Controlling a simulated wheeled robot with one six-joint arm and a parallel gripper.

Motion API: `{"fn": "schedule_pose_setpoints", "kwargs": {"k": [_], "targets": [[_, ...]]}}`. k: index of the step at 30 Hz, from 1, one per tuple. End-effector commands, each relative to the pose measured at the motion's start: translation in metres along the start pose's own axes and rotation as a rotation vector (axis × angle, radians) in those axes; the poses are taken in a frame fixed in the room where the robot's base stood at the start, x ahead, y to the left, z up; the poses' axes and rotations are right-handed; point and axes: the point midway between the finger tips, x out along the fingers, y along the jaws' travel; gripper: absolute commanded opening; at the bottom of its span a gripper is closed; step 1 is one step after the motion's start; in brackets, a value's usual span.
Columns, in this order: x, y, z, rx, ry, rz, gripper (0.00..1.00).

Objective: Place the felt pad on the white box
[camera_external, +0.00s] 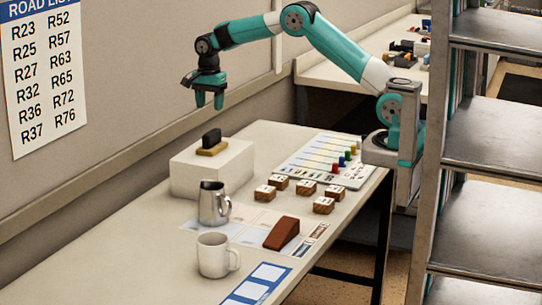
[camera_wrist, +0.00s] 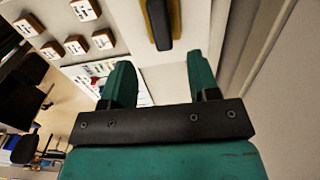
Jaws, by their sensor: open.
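The felt pad looks like a black upright block (camera_external: 211,138) on a flat tan base (camera_external: 212,150). It rests on top of the white box (camera_external: 190,178) at the back of the table against the wall. The pad also shows in the wrist view (camera_wrist: 160,22), at the top edge and partly cut off, with the white box top (camera_wrist: 197,30) around it. My gripper (camera_external: 209,102) hangs above the box, fingers down, clear of the pad by a wide gap. In the wrist view my gripper (camera_wrist: 160,72) is open, with nothing between its fingers.
A steel jug (camera_external: 214,205) stands in front of the box, and a white mug (camera_external: 213,256) nearer. Several lettered wooden blocks (camera_external: 305,187) and a brown wedge (camera_external: 282,233) lie right. A chart with coloured pegs (camera_external: 325,160) lies behind. A metal shelf (camera_external: 490,150) stands right.

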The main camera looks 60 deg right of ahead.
Motion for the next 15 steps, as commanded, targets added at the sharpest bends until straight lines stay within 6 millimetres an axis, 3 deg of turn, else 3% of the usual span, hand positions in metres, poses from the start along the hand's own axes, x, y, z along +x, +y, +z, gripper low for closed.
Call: {"fn": "schedule_pose_setpoints", "kwargs": {"k": [5, 8, 11, 15], "targets": [[-0.030, 0.022, 0.021, -0.187, -0.017, -0.017, 0.55], [-0.058, 0.063, 0.049, -0.473, -0.043, -0.045, 0.55], [-0.084, 0.124, 0.081, -0.835, -0.078, -0.089, 0.55], [-0.103, 0.224, 0.117, -1.339, -0.129, -0.173, 0.55]]}}
